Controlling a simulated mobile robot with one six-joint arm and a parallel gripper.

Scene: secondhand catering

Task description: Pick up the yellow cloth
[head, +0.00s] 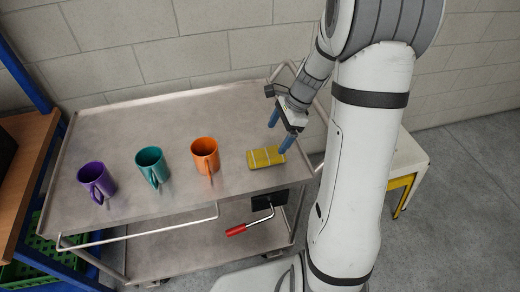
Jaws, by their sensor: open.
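The yellow cloth (265,157) lies flat on the metal cart top near its right edge. It looks folded, with pale stripes across it. My gripper (280,131) is open, with two blue fingers pointing down above the cart. It is just beyond and above the cloth, with one finger near the cloth's right end. I cannot tell whether that finger touches the cloth. Nothing shows between the fingers.
An orange mug (205,154), a teal mug (152,165) and a purple mug (96,181) stand left of the cloth. The cart (190,112) has a raised rim and a front handle bar. Its back area is clear. A red-handled tool (237,230) shows below the cart top.

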